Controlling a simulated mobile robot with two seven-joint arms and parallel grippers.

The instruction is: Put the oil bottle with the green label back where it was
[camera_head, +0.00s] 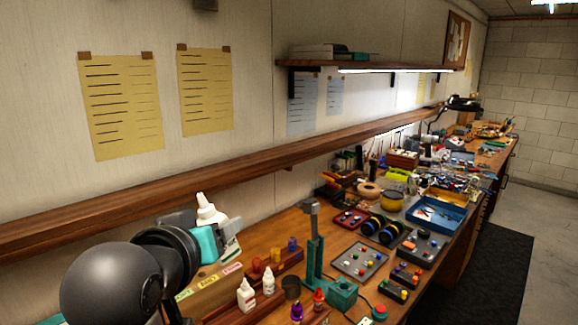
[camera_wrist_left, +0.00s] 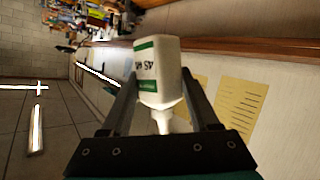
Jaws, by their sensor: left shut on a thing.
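My left gripper (camera_head: 222,238) comes in from the left and is shut on a white oil bottle (camera_head: 208,212) with a nozzle on top. In the left wrist view the bottle (camera_wrist_left: 158,75) sits between the two fingers; its label has green bands and dark lettering. In the head view the bottle is above the bench at the lower left, behind the gripper, which hides much of its body. A wooden holder (camera_head: 208,300) below it has green, yellow and red labels on its front. The holder's inside is mostly hidden by my arm. My right gripper is not in view.
Two small white bottles (camera_head: 246,293) stand in front of the holder. A teal post (camera_head: 314,258) rises to the right. A long wooden shelf (camera_head: 200,187) runs along the wall above the bench. A grey parts tray (camera_head: 360,261) lies further right; the bench beyond is cluttered.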

